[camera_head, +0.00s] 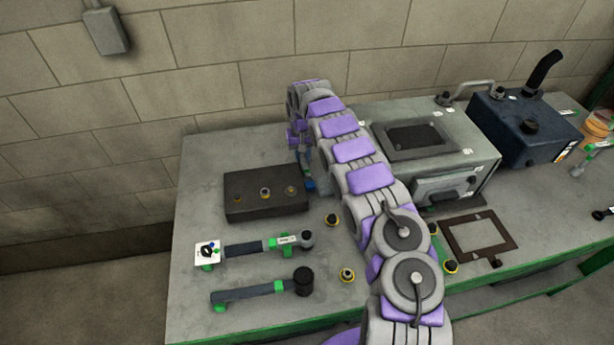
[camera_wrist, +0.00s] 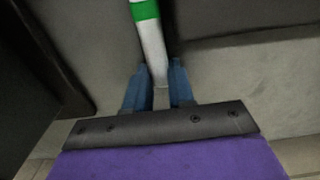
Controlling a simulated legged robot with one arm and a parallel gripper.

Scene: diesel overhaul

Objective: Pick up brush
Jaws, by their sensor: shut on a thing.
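The brush (camera_wrist: 150,38) shows in the wrist view as a white handle with a green band, running up out of the top edge. Its far end is out of that view. My gripper (camera_wrist: 160,80) has its two blue fingers on either side of the handle's lower end and is shut on it. In the head view my gripper (camera_head: 309,183) is near the tabletop between the dark block and the grey machine, mostly hidden behind my purple and grey arm. I cannot make out the brush there.
A dark block with fittings (camera_head: 262,207) lies left of my gripper. The grey machine (camera_head: 436,137) stands close on the right, with a dark blue tank (camera_head: 522,128) beyond. Two hammer-like tools (camera_head: 262,291) lie at the front left. The wall is behind.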

